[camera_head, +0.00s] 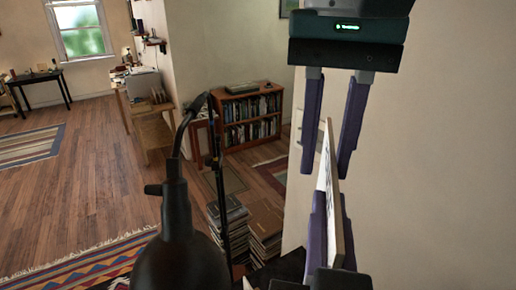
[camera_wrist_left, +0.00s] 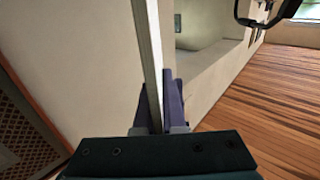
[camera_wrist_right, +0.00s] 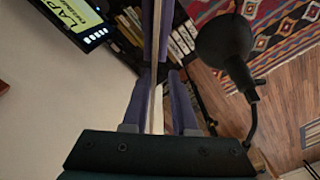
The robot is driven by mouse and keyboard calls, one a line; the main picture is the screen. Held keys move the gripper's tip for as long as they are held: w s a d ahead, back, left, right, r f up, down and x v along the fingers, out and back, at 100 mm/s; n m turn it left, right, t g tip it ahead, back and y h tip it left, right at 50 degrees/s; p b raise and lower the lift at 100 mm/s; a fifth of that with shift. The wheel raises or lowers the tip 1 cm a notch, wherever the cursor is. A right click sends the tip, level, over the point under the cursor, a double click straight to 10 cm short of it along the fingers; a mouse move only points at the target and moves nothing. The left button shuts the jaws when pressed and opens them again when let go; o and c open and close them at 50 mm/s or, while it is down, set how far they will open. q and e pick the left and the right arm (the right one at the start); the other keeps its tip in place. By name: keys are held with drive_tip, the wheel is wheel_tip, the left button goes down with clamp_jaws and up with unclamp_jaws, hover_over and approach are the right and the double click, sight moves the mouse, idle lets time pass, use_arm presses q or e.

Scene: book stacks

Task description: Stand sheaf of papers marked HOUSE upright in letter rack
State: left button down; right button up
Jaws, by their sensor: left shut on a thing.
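The sheaf of papers (camera_head: 329,180) is a thin, pale upright slab seen nearly edge-on. Dark marks show on its face, but I cannot read them. My left gripper (camera_head: 334,232) is shut on its lower part from below. My right gripper (camera_head: 332,128) is above, pointing down, open, with its fingers on either side of the sheaf's top. The sheaf's edge also shows in the left wrist view (camera_wrist_left: 150,60) and between the fingers in the right wrist view (camera_wrist_right: 156,75). I cannot make out a letter rack for certain; small brown upright pieces (camera_head: 159,96) stand on the far desk.
A black lamp (camera_head: 178,235) stands close in front, left of the grippers. Book stacks (camera_head: 265,220) stand on the floor behind it. A bookcase (camera_head: 250,118) and a wooden desk (camera_head: 148,120) are farther back. A bare wall (camera_head: 430,180) is at right. A lit screen (camera_wrist_right: 70,22) shows in the right wrist view.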

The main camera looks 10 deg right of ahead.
drive_tip(key=shift+o, duration=1.4)
